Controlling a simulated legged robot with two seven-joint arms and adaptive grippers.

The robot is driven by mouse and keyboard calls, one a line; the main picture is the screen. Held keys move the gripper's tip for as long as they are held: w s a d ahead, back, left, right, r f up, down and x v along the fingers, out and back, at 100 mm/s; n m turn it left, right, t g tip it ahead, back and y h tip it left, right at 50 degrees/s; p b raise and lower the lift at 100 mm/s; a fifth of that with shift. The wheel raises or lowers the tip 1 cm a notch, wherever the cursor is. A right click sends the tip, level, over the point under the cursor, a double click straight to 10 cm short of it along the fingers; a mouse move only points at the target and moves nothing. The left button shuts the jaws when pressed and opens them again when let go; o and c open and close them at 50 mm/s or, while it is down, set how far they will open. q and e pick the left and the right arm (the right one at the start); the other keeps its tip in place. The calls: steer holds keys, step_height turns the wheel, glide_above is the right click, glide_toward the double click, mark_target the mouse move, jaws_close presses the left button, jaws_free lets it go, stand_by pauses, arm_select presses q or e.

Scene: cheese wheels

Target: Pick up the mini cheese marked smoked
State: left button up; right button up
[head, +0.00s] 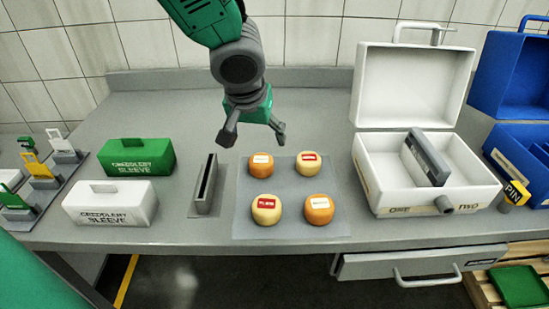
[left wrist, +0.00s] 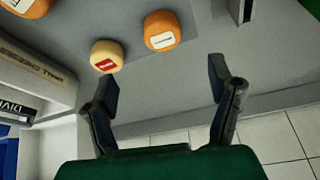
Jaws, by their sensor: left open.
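Several mini cheeses stand on a flat grey mat (head: 289,225). The back left one (head: 261,165) and front right one (head: 319,209) are orange with white labels. The back right one (head: 308,163) and front left one (head: 266,209) are pale yellow with red labels. The label words are too small to read, so I cannot tell which is smoked. My left gripper (head: 255,138) is open and empty, above the table just behind the back cheeses. The left wrist view shows its spread fingers (left wrist: 162,75), the back right cheese (left wrist: 107,56) and the back left cheese (left wrist: 162,31). My right gripper is not in view.
A grey slotted holder (head: 204,188) stands left of the mat. Green (head: 136,157) and white (head: 110,204) sleeve boxes are further left. An open white case (head: 425,200) stands right of the mat, with a blue case (head: 520,155) beyond. The table behind the mat is clear.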

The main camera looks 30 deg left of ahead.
mark_target(261, 161)
arm_select(q)
steer(key=x, duration=0.2)
steer(key=b+x, duration=0.1)
steer(key=x, duration=0.3)
steer(key=shift+d+f, duration=0.3)
steer(key=shift+f, duration=0.15)
steer(key=shift+w+f, duration=0.2)
steer(key=shift+f, duration=0.05)
steer(key=shift+a+f+b, duration=0.2)
steer(key=shift+f+b, duration=0.2)
steer(key=x, duration=0.2)
steer(key=a+b+x, duration=0.1)
steer(key=x, duration=0.1)
steer(key=shift+f, duration=0.3)
steer(key=shift+s+d+r, duration=0.1)
steer(key=shift+d+r, duration=0.05)
steer(key=c, duration=1.3)
